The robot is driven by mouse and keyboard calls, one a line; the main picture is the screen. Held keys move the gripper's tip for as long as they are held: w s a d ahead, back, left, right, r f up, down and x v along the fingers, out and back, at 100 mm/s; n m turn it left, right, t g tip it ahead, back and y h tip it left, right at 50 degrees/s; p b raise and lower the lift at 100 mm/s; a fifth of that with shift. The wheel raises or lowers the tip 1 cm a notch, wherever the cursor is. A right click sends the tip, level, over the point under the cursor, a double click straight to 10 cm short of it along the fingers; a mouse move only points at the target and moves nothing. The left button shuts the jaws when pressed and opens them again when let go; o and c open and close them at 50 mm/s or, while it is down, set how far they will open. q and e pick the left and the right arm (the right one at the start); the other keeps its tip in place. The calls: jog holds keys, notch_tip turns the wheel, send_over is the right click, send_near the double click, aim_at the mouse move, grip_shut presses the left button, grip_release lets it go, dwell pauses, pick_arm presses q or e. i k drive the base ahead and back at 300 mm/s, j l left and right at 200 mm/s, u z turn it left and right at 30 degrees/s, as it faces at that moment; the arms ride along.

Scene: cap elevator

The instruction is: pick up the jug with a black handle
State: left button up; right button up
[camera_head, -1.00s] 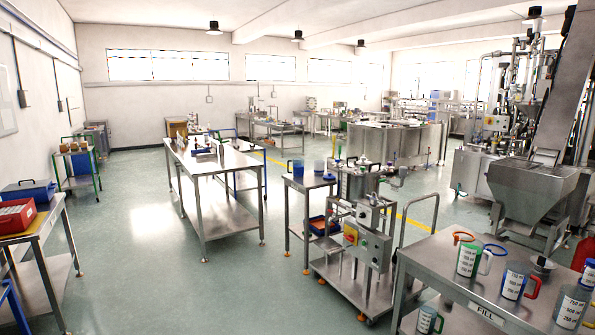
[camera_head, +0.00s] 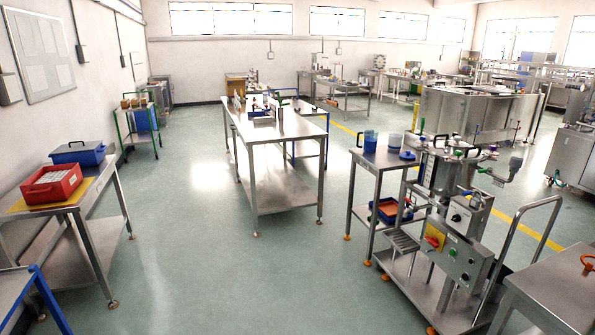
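A blue jug (camera_head: 370,142) stands on the small steel table (camera_head: 377,158) right of the middle. A dark handle seems to show on its left side, but it is too small to be sure of its colour. A pale, clear container (camera_head: 394,143) stands just right of it. A blue lid or dish (camera_head: 407,156) lies close by. Neither of my grippers is in view.
A long steel table (camera_head: 282,130) stands in the middle. A wheeled machine (camera_head: 455,240) stands beside the small table. A left table holds a red crate (camera_head: 50,187) and a blue box (camera_head: 78,153). The floor (camera_head: 195,215) between is clear.

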aim_at(371, 136)
jog(key=i+u, duration=0.1)
jog(key=i, duration=0.7)
jog(key=i+u, duration=0.1)
jog(key=i, duration=0.7)
jog(key=i+l+u, duration=0.15)
jog(key=i, duration=0.65)
jog(key=i+z, duration=0.3)
jog(key=i, duration=0.15)
jog(key=i+z, duration=0.35)
jog(key=i+j+z, duration=0.15)
jog(key=i+z, duration=0.15)
jog(key=i, duration=0.25)
jog(key=i+j+z, duration=0.35)
jog(key=i+l, duration=0.05)
jog(key=i, duration=0.05)
